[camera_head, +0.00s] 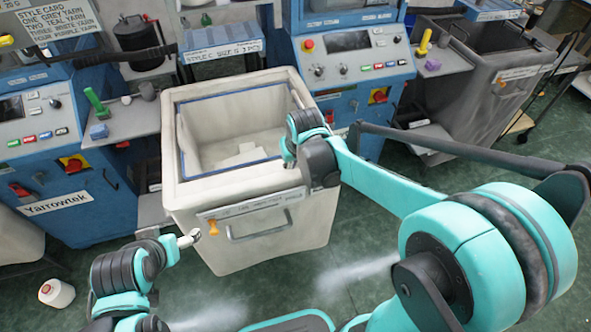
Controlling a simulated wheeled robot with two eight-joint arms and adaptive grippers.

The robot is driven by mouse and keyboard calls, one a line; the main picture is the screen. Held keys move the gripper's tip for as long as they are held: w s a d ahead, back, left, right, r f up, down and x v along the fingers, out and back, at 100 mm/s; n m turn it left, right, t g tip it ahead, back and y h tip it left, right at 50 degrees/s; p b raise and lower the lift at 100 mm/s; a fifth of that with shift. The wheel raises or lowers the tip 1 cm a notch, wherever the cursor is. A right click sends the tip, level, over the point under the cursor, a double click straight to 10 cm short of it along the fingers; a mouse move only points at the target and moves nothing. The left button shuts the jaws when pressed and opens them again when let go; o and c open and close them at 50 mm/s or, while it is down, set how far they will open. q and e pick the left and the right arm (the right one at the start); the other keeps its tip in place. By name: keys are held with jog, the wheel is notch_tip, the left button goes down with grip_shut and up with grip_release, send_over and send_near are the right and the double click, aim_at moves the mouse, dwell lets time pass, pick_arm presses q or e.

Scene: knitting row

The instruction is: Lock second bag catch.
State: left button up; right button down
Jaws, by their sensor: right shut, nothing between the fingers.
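A cream bag bin (186,190) with a blue inner frame stands on the floor in the middle, with some pale material inside it. My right gripper (288,156) is shut and empty over the bin's right rim, near the front right corner. The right wrist hides part of that corner, and I cannot make out a second catch there. My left gripper (190,238) is low at the left, its pale tip close to the orange catch; its jaws are unclear.
Blue machines (345,62) with button panels stand behind the bin and at the left. A grey bin (480,95) stands at the back right. A white cone (57,293) lies on the green floor.

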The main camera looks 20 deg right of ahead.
jog(key=shift+w+a+m+h, duration=0.2)
jog(key=shift+w+m+h, duration=0.15)
jog(key=shift+m, duration=0.25)
dwell(0.4)
jog(key=shift+w+a+m+h, duration=0.15)
jog(key=shift+w+m+h, duration=0.1)
jog(key=shift+w+m, duration=0.35)
jog(key=shift+w+a+m+h, duration=0.15)
jog(key=shift+w+m+h, duration=0.1)
jog(key=shift+m, duration=0.55)
jog(key=w+m, duration=0.1)
jog(key=m, duration=0.1)
jog(key=w+m+g+h+p, duration=0.1)
jog(key=m, duration=0.1)
jog(key=shift+w+m, duration=0.3)
jog(key=shift+w, duration=0.05)
jog(key=m, duration=0.1)
jog(key=w+m+h, duration=0.1)
jog(key=shift+w+d+m+g, duration=0.3)
jog(key=shift+g, duration=0.1)
jog(key=m, duration=0.2)
jog(key=w+d+m+g+p, duration=0.1)
jog(key=w+d+m+g+h, duration=0.1)
jog(key=m, duration=0.1)
jog(key=shift+w+m+p, duration=0.2)
jog(key=shift+m+p, duration=0.1)
jog(key=shift+w+d, duration=0.15)
jog(key=shift+d, duration=0.2)
jog(key=shift+w+d, duration=0.1)
jog(key=shift+d, duration=0.05)
